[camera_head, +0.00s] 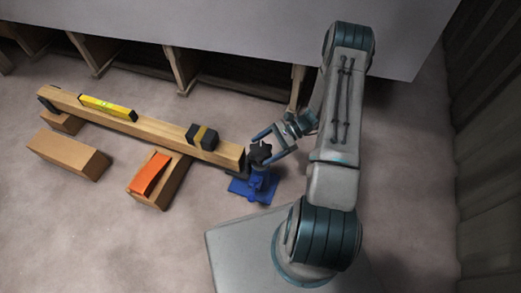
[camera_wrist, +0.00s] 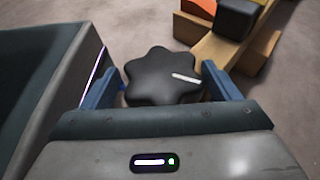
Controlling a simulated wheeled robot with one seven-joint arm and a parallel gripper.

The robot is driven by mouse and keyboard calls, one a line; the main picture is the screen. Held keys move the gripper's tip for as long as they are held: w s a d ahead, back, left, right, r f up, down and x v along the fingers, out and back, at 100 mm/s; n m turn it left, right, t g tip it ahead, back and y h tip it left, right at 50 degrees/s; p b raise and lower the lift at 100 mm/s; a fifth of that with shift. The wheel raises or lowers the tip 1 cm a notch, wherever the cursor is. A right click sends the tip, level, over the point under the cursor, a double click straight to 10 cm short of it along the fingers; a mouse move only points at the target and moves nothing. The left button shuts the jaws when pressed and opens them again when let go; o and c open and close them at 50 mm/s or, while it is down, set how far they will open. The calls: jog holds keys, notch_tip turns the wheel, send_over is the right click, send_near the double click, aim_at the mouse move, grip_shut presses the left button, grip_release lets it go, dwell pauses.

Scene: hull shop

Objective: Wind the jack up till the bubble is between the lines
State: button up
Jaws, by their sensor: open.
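A blue jack (camera_head: 254,187) stands on the floor at the right end of a wooden beam (camera_head: 140,125). A black star-shaped knob (camera_head: 260,152) tops it; in the wrist view the knob (camera_wrist: 162,77) has a white mark. A yellow spirit level (camera_head: 107,107) lies on the left part of the beam; its bubble is too small to read. My gripper (camera_head: 262,143) is at the knob, its blue fingers (camera_wrist: 165,88) open on either side of it. I cannot tell whether they touch it.
An orange wedge (camera_head: 150,173) lies on a wooden block (camera_head: 172,183) under the beam. Another block (camera_head: 68,153) lies at the left. A grey hull with wooden supports (camera_head: 182,70) stands behind. The front floor is clear.

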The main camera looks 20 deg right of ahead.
jog(key=p+v, duration=0.2)
jog(key=v, duration=1)
jog(key=shift+p, duration=0.4)
jog(key=shift+r, duration=0.1)
jog(key=s+a+r+n+g+h+p, duration=0.1)
jog(key=a+r+n+h+p, duration=0.3)
jog(key=r, duration=0.7)
jog(key=r+n+h+p, duration=0.1)
jog(key=r+p, duration=0.5)
jog(key=r, duration=0.6)
jog(key=s+a+r+n+g+h+p, duration=0.1)
jog(key=a+r+n+h+p, duration=0.3)
jog(key=r, duration=0.7)
jog(key=s+a+r+n+t+h+p, duration=0.1)
jog(key=s+r+p, duration=0.3)
jog(key=r, duration=0.6)
jog(key=s+a+r+n+t+h+p, duration=0.2)
jog(key=s+r+n+t+p, duration=0.1)
jog(key=r+p, duration=0.5)
jog(key=s+a+r+n+t+h+p, duration=0.1)
jog(key=s+r+p, duration=0.5)
jog(key=r, duration=0.7)
jog(key=shift+a+r+n+t, duration=0.3)
jog(key=shift+n+t, duration=0.4)
jog(key=shift+n, duration=0.5)
